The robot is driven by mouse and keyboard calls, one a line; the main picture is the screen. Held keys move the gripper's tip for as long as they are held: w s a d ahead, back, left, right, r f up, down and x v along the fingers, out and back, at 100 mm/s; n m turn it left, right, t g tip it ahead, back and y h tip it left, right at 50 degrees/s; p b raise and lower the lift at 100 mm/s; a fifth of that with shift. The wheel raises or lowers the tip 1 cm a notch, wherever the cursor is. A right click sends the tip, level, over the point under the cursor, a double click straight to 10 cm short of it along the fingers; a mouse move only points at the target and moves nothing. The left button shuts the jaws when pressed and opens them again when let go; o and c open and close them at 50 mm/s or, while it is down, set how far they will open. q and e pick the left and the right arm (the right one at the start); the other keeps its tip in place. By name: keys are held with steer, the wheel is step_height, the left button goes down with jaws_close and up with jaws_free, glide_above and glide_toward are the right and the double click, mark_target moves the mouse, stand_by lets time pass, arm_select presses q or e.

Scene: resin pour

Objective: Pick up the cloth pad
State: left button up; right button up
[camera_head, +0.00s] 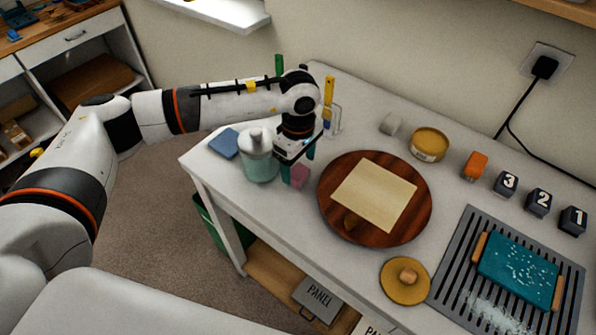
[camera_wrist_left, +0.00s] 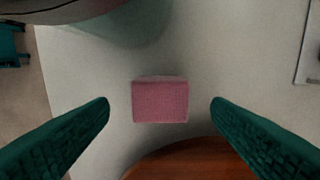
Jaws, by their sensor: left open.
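A small pink block with a woven, cloth-like face (camera_wrist_left: 160,101) lies on the white table; it looks like the cloth pad. In the head view the pink pad (camera_head: 299,175) sits between the glass jar and the round wooden board. My left gripper (camera_head: 297,161) is open just above it, teal fingers pointing down. In the left wrist view the pad is centred between the two fingertips (camera_wrist_left: 160,106), with a gap on each side. Nothing is held. My right gripper is not in view.
A lidded jar (camera_head: 259,163) stands close left of the gripper, with a flat blue piece (camera_head: 224,143) beyond. The round wooden board (camera_head: 329,211) with a cream sheet (camera_head: 376,193) is close on the right. A yellow disc with a knob (camera_head: 404,282) lies near the front edge.

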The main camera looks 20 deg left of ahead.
mark_target(298, 171)
arm_select(q)
step_height(298, 171, down, 3)
steer(key=shift+a+f+p, duration=0.15)
steer(key=shift+f+p, duration=0.05)
steer(key=shift+p, duration=0.3)
steer(key=shift+f, duration=0.2)
steer(key=c, duration=1)
steer(key=shift+c, duration=0.2)
steer(key=shift+w+r, duration=0.1)
steer(key=shift+r, duration=0.05)
step_height(298, 171, up, 9)
steer(key=b, duration=0.2)
steer(key=shift+r+b, duration=0.1)
steer(key=shift+b, duration=0.25)
steer(key=shift+r, duration=0.35)
